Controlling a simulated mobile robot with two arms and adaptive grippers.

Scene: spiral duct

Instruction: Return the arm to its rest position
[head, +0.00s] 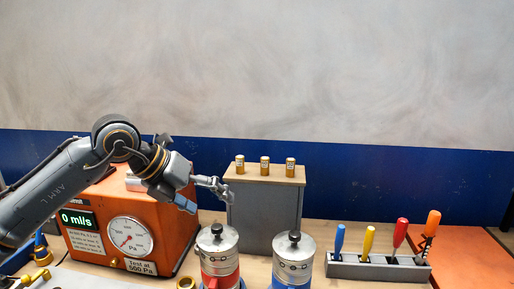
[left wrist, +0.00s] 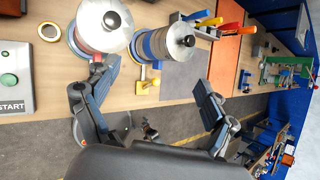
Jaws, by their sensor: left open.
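My left arm (head: 70,185) reaches in from the left in the head view, in front of the orange test box. My left gripper (head: 205,196) is open, with nothing seen between its fingers, above the bench between the test box and the grey cabinet. In the left wrist view its two fingers (left wrist: 155,85) stand wide apart over the bench edge and floor. My right gripper is in neither view.
The orange test box (head: 85,212) has a gauge and reads 0 ml/s. Two metal-lidded canisters, red (head: 219,265) and blue (head: 293,265), stand near the gripper. The grey cabinet (head: 265,215) carries three brass pieces. A tool rack (head: 375,268) stands right.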

